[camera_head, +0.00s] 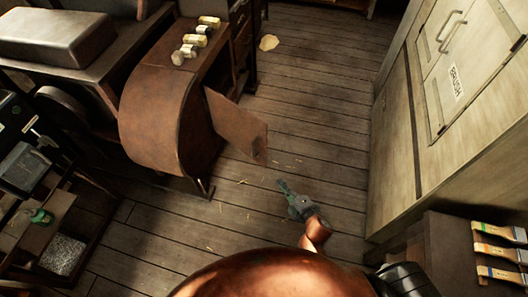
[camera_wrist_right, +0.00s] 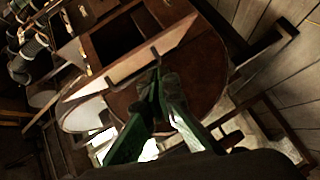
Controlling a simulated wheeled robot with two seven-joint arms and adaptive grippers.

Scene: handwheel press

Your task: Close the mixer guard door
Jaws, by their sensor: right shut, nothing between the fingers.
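The guard door (camera_head: 237,125) is a flat brown panel that stands open, sticking out from the right side of a brown cabinet with a rounded front (camera_head: 155,115). My right gripper (camera_head: 283,187) is low over the floor, to the right of and nearer than the door's free edge, with a visible gap in the head view. Its fingers are shut and empty. In the right wrist view the closed green fingertips (camera_wrist_right: 160,85) appear in front of a pale panel edge (camera_wrist_right: 110,80) with a dark handle-like bar. Whether they touch it I cannot tell. My left gripper is not in view.
Several small jars (camera_head: 190,45) stand on the cabinet top. A tall pale cabinet (camera_head: 440,130) stands at the right, with brushes (camera_head: 500,250) on a dark shelf below it. A bench with a metal box (camera_head: 55,37) is at the left. The plank floor (camera_head: 310,110) between is mostly clear.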

